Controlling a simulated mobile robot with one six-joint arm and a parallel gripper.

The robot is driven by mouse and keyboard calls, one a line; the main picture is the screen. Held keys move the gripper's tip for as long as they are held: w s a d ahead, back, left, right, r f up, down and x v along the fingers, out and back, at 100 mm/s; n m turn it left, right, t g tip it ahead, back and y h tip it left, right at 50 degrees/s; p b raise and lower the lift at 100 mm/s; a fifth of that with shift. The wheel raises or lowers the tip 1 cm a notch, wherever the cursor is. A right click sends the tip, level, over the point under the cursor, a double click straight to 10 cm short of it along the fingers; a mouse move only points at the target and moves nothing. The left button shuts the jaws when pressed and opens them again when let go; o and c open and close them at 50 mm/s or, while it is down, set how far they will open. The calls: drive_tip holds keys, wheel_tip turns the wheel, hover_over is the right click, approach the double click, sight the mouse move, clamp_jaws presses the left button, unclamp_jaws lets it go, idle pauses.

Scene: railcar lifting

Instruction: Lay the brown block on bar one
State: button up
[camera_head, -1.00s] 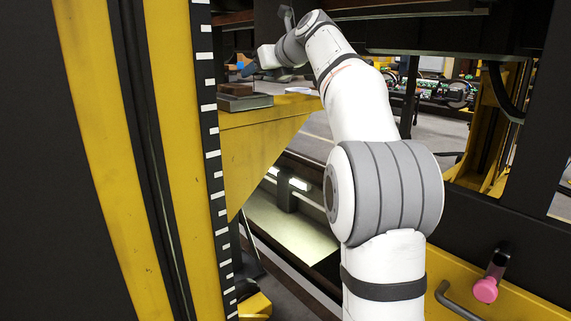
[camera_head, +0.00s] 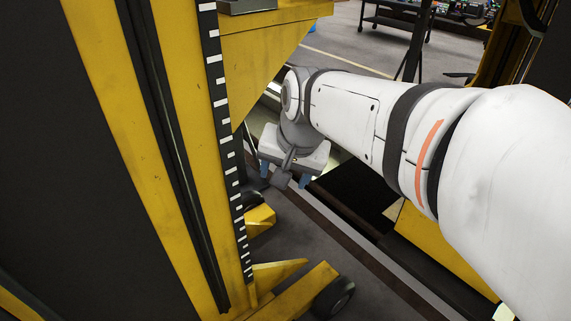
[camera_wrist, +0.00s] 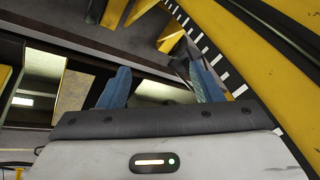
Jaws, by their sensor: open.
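My gripper (camera_head: 285,177) hangs low in the head view, beside the striped yellow column and below the yellow bracket (camera_head: 262,50). In the wrist view its two blue fingers (camera_wrist: 162,86) stand apart with nothing held between them. A dark grey block edge (camera_head: 247,6) shows on the bracket at the top of the head view, cut off by the frame. No block that I can clearly call brown is in view. I cannot tell which part is bar one.
The yellow column (camera_head: 185,140) with its black and white scale stands close left of my gripper. A yellow wheeled foot (camera_head: 300,290) lies on the floor below. A dark cart (camera_head: 398,18) stands at the back. Dark rails run along the floor to the right.

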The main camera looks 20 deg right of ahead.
drive_tip(key=s+d+f+n+g+h, duration=0.1)
drive_tip(key=s+f+n, duration=0.4)
drive_tip(key=s+f, duration=0.2)
drive_tip(key=shift+s+d+f+n+g, duration=0.3)
drive_tip(key=shift+s+n, duration=0.1)
drive_tip(key=shift+s, duration=0.5)
drive_tip(key=shift+a+r, duration=0.1)
drive_tip(key=shift+c, duration=0.3)
